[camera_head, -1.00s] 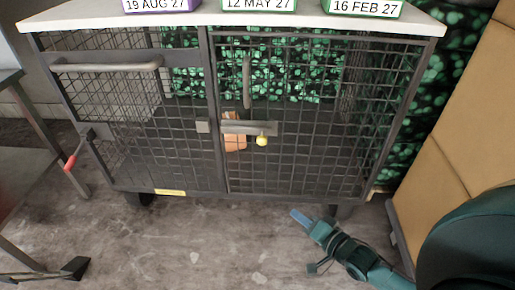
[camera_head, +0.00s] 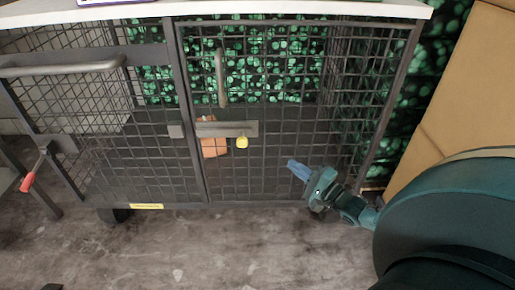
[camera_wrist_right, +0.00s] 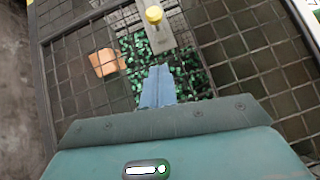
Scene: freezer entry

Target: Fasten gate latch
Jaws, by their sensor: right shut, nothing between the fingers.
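The gate (camera_head: 262,175) is a dark wire-mesh door on the right half of the cage and looks closed against the middle post. The latch (camera_head: 226,129) is a grey flat bar with a yellow knob (camera_head: 241,142) near its right part. A small grey block (camera_head: 176,130) sits on the left side of the post; I cannot tell whether the bar reaches into it. In the right wrist view the yellow knob (camera_wrist_right: 154,15) and bar (camera_wrist_right: 158,38) are beyond my fingertips. My right gripper (camera_head: 292,165) is shut and empty, below and right of the knob. My left gripper is not in view.
An orange-brown box (camera_head: 212,147) is inside the cage behind the mesh. A vertical handle (camera_head: 220,78) is above the latch. A red-tipped lever (camera_head: 28,181) is at left. A tan panel (camera_head: 465,95) stands at right. The floor in front is clear.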

